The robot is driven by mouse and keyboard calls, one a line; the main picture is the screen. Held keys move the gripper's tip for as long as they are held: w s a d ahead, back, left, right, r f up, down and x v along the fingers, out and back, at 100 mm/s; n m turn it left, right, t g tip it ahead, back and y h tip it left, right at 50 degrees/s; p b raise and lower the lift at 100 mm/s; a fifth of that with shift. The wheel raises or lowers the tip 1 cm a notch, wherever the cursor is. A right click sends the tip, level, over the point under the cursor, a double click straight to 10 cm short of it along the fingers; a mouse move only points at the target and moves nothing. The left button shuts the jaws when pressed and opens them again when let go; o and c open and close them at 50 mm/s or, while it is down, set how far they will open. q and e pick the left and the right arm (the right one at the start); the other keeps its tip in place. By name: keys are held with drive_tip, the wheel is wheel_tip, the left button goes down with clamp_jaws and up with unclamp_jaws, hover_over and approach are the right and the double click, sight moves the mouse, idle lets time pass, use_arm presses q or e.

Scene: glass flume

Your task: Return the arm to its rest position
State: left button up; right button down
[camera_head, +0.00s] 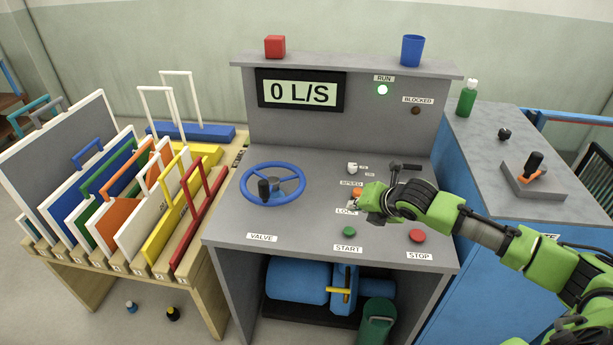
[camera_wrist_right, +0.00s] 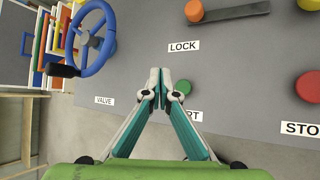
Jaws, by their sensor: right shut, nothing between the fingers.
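My right arm, green and black, reaches in from the right in the head view. Its gripper (camera_head: 365,202) hangs above the grey control console (camera_head: 310,225), near the LOCK label and the orange knob (camera_head: 357,192). In the right wrist view the two fingers of my right gripper (camera_wrist_right: 162,88) meet at their tips with nothing between them. They point at the panel between the blue valve wheel (camera_wrist_right: 95,40) and the green START button (camera_wrist_right: 181,87), and partly cover the START label. My left gripper is in neither view.
The red STOP button (camera_head: 417,236) lies below my right forearm. The blue cabinet (camera_head: 478,150) beside the console carries a green bottle (camera_head: 467,99) and a joystick (camera_head: 533,165). Colored panels stand in a wooden rack (camera_head: 205,290) at left.

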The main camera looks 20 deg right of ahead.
drive_tip(key=s+a+f+m+g+y, duration=0.1)
drive_tip(key=s+a+f+m, duration=0.35)
drive_tip(key=s+a, duration=0.3)
drive_tip(key=s+a+f+m+g, duration=0.2)
drive_tip(key=s+a+f+m, duration=0.3)
drive_tip(key=a, duration=0.3)
drive_tip(key=s+a+m+g+h, duration=0.1)
drive_tip(key=s+a+m+g, duration=0.15)
drive_tip(key=s+m, duration=1.55)
drive_tip(key=s+f+n+g+b, duration=0.1)
drive_tip(key=s+f, duration=0.1)
drive_tip(key=f, duration=1.3)
drive_tip(key=s+f+n+g+b, duration=0.1)
drive_tip(key=s+f+b, duration=0.1)
drive_tip(key=f, duration=1.3)
drive_tip(key=s+d+f+b, duration=0.1)
drive_tip(key=s+d+f, duration=0.1)
drive_tip(key=s+f, duration=0.6)
drive_tip(key=s+d+f+b, duration=0.1)
drive_tip(key=s+f, duration=0.8)
drive_tip(key=f, duration=0.1)
drive_tip(key=shift+d+g+h, duration=0.3)
drive_tip(key=shift+d+g, duration=0.05)
